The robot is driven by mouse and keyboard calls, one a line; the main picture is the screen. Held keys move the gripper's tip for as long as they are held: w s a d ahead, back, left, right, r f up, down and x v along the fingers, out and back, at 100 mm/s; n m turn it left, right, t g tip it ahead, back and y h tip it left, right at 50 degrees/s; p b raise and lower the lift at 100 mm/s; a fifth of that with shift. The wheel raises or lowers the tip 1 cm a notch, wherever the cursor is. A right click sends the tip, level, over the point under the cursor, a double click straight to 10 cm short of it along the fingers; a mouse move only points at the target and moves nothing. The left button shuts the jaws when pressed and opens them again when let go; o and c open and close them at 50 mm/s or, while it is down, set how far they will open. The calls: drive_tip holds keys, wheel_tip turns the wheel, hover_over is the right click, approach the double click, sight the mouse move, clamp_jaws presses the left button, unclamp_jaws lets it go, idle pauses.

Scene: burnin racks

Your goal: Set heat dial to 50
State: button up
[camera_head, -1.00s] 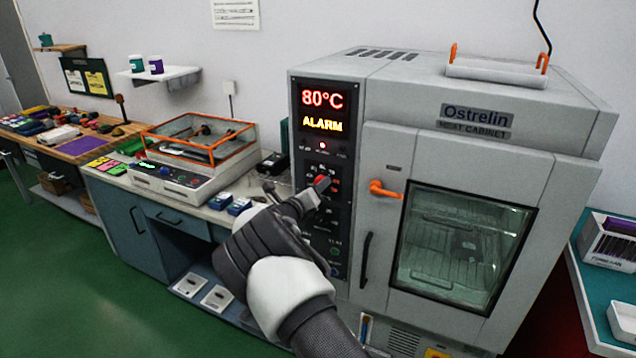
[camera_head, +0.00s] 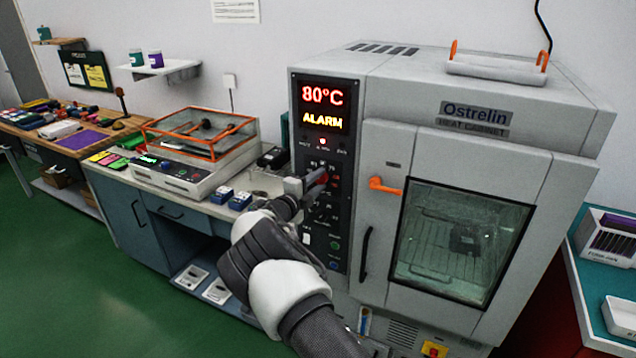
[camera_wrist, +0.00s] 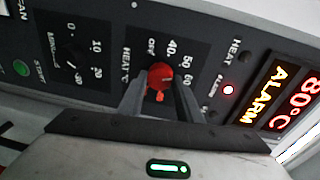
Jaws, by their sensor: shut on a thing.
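The heat dial is a red knob (camera_wrist: 160,75) on the dark control panel of the heat cabinet (camera_head: 470,90). In the wrist view, numbers such as 40, 50 and 60 and the word OFF are printed around it. My gripper (camera_wrist: 160,88) has one finger on each side of the knob and is shut on it. The fingers hide part of the scale, and I cannot tell which number the dial points to. In the head view my gripper (camera_head: 312,184) reaches the panel from the lower left. The display (camera_head: 322,108) reads 80°C and ALARM.
A small red lamp (camera_wrist: 228,90) glows beside the display. A second dial scale and a green START button (camera_wrist: 21,69) lie on the same panel. The cabinet door with its orange handle (camera_head: 385,186) is closed. A bench with an orange-framed box (camera_head: 200,134) stands left.

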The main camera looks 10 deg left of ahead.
drive_tip(key=shift+a+n+h, duration=0.1)
drive_tip(key=shift+n+h, duration=0.2)
drive_tip(key=shift+n, duration=1.3)
drive_tip(key=o, duration=1)
drive_tip(key=shift+o, duration=0.2)
drive_tip(key=b+v, duration=0.1)
drive_tip(key=v, duration=1.6)
drive_tip(key=shift+s, duration=0.25)
drive_tip(key=shift+f, duration=0.1)
